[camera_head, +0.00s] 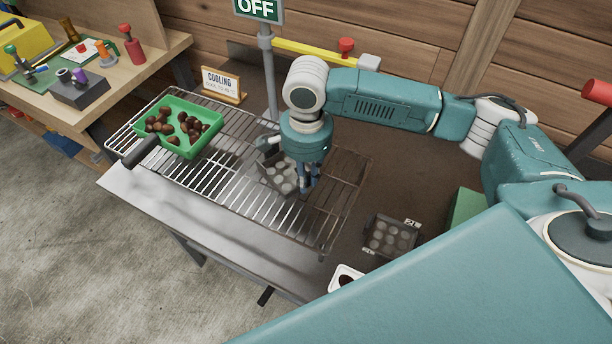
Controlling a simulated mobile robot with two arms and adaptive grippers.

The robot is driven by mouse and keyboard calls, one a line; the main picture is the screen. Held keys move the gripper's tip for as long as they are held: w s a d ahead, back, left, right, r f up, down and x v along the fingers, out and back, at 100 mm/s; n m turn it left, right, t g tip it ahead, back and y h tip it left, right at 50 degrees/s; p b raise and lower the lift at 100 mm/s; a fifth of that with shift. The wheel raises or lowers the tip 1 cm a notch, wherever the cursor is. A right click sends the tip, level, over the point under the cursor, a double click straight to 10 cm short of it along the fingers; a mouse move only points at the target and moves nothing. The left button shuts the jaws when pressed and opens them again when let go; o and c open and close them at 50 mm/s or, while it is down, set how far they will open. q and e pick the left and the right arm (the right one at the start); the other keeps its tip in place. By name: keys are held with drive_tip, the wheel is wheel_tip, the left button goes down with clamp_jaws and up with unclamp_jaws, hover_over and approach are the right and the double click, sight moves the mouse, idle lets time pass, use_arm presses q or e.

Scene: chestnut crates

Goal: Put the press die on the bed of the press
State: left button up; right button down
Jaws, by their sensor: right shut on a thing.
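My right gripper (306,184) points down over the wire rack. It is shut on a grey block with round hollows (281,178), which looks like the press die; the gripper partly covers it. I cannot tell whether the block touches the rack or is just above it. A similar dark block with round hollows (389,238) and small white labels is on the dark surface right of the rack. I cannot make out the press or its bed for sure. My left gripper is not in view.
The wire rack (225,190) holds a green pan (205,144) of chestnuts at its left end. A "COOLING" sign (222,84) stands behind it. A post with an "OFF" sign (258,9) rises behind the gripper. A small white dish (345,277) is near the front.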

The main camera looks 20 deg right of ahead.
drive_tip(key=c, duration=2.1)
unclamp_jaws()
drive_tip(key=o, duration=0.4)
